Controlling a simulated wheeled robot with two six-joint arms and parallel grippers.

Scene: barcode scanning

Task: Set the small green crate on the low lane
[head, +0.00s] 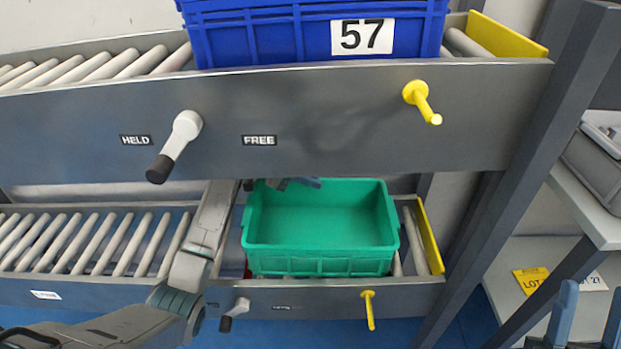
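The small green crate (320,262) is upright and empty at the low lane (95,245), near its right end. I cannot tell whether it rests fully on the rollers or hangs just above them. My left arm comes in from the lower left and passes the crate's left side. My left gripper (298,183) is at the crate's far rim, partly hidden behind the upper lane's front rail and the rim; its grip is unclear. My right gripper (588,305) is at the lower right corner with its fingers apart and empty, away from the crate.
A blue crate (270,38) numbered 57 sits on the upper lane. That lane's rail has a lever (178,143) between HELD and FREE labels and a yellow peg (422,101). The low lane has a smaller lever (236,312), a yellow peg (369,308) and a yellow end stop (430,236).

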